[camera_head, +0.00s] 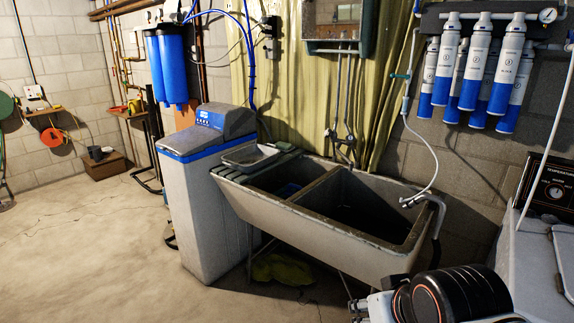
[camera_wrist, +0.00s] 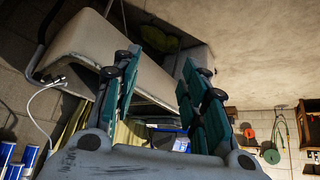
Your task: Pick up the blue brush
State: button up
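No brush can be made out clearly. A small blue thing (camera_head: 289,190) lies inside the left basin of the grey double sink (camera_head: 345,245); whether it is the blue brush I cannot tell. The sink also shows in the upside-down wrist view (camera_wrist: 100,55), at upper left. My gripper (camera_wrist: 160,68) shows there with its two teal fingers spread apart and nothing between them. It is not visible in the head view, where part of my arm is at the lower right.
A grey water softener (camera_head: 200,210) with a blue band stands left of the sink. A shallow tray (camera_head: 250,156) sits at the sink's left end. A white hose (camera_head: 432,160) hangs over the right end. A yellow-green cloth (camera_head: 283,269) lies below. The floor at left is clear.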

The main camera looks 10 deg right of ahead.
aim_at(289, 193)
jog(key=i+j+z, duration=0.1)
jog(key=i, duration=0.4)
jog(key=i+j, duration=0.25)
jog(key=i, duration=0.25)
jog(key=i+j+z, duration=0.15)
jog(key=i, duration=0.35)
jog(key=i+j, duration=0.35)
jog(key=i+l+z, duration=0.05)
jog(key=i, duration=0.1)
